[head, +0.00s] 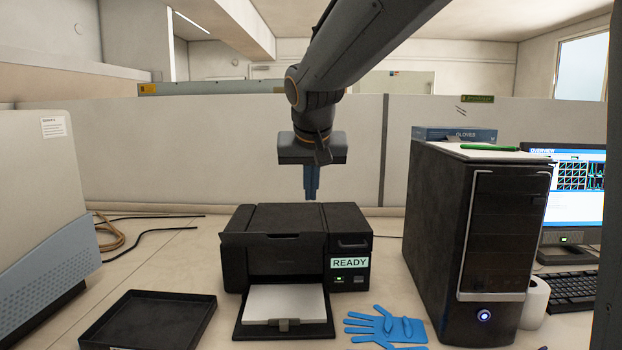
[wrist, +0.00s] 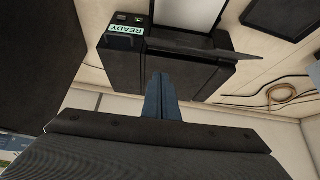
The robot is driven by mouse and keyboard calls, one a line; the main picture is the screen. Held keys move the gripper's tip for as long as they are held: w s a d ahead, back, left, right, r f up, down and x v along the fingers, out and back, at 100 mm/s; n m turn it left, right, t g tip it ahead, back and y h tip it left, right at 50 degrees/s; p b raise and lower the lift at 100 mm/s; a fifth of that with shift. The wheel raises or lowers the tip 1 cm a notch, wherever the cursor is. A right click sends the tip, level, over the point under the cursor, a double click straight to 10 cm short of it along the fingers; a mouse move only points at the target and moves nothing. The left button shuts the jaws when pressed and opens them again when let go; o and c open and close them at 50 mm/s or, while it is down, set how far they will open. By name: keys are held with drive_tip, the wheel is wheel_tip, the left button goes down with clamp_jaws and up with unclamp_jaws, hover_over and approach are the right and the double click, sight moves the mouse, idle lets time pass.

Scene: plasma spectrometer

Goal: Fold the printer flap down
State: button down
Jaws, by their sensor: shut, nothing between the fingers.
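The black printer (head: 350,240) stands on the bench with a lit READY label on its right front. Its dark flap (head: 272,252) seems to be the wide panel across the front, above the paper tray (head: 240,325). In the wrist view the flap (wrist: 215,52) shows as a thin dark strip jutting out past the printer's side; its exact angle is hard to tell. My gripper (head: 311,198) points down above the rear of the printer, apart from the flap. Its blue fingers (wrist: 161,78) are shut and empty.
A black computer tower (head: 430,220) stands right of the printer. A blue glove (head: 385,327) lies in front, and an empty black tray (head: 150,320) lies front left. A large grey instrument (head: 40,200) is at far left. Cables (head: 150,235) lie on the bench behind the tray.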

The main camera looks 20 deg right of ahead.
drive_tip(key=p, duration=0.1)
hover_over(310, 234)
drive_tip(key=w, duration=0.1)
drive_tip(key=f, duration=0.4)
drive_tip(key=shift+d+f, duration=0.1)
drive_tip(key=shift+d, duration=0.1)
drive_tip(key=shift+s+a+f, duration=0.2)
drive_tip(key=shift+s+f, duration=0.55)
drive_tip(key=shift+s, duration=0.1)
drive_tip(key=shift+s+a+f+p, duration=0.15)
drive_tip(key=shift+s+f+p, duration=0.2)
drive_tip(key=shift+f, duration=0.25)
drive_tip(key=shift+f+b, duration=0.2)
drive_tip(key=shift+b, duration=0.45)
